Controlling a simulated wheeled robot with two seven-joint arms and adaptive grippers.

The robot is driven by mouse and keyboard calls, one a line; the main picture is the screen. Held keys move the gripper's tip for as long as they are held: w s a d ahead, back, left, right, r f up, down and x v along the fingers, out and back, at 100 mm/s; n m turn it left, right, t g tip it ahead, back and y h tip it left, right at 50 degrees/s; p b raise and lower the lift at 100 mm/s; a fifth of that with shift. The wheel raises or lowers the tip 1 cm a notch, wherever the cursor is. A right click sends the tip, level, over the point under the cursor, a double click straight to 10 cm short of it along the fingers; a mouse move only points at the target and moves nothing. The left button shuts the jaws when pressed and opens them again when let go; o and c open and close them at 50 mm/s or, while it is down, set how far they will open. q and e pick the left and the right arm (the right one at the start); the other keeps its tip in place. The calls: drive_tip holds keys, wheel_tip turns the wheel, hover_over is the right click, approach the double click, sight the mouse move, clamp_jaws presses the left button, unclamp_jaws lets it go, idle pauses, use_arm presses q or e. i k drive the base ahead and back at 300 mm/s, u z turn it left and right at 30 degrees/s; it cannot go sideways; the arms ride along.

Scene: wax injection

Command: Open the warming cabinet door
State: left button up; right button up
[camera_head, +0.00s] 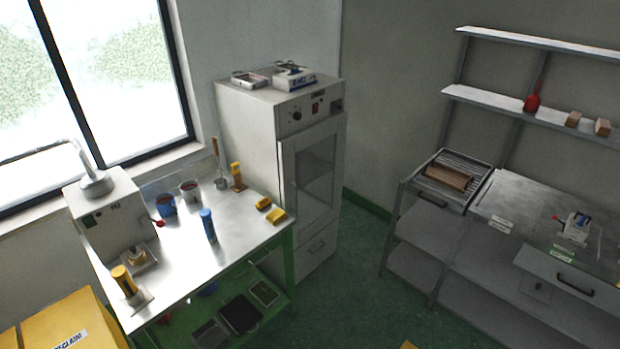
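The warming cabinet (248,125) is a tall pale grey cabinet against the back wall, right of the window. Its front faces right and toward me. The cabinet door (289,160) has a dark glass pane (315,165) and looks shut. A slim upright handle (293,197) seems to sit near the door's left edge. Above the door is a control panel (297,116) with a dark knob and a red switch. Neither of my grippers is in view.
A green-framed metal bench (185,262) with cups, bottles and a machine (108,215) stands left of the cabinet, close to its front. Yellow boxes (60,325) are at lower left. A grey workbench (520,205) stands right. Green floor (350,275) is clear between.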

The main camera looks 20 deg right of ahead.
sight(336, 125)
drive_tip(key=u, duration=0.2)
drive_tip(key=k, duration=0.3)
drive_tip(key=z, duration=1.25)
drive_tip(key=i, duration=1.5)
drive_tip(key=u, duration=0.4)
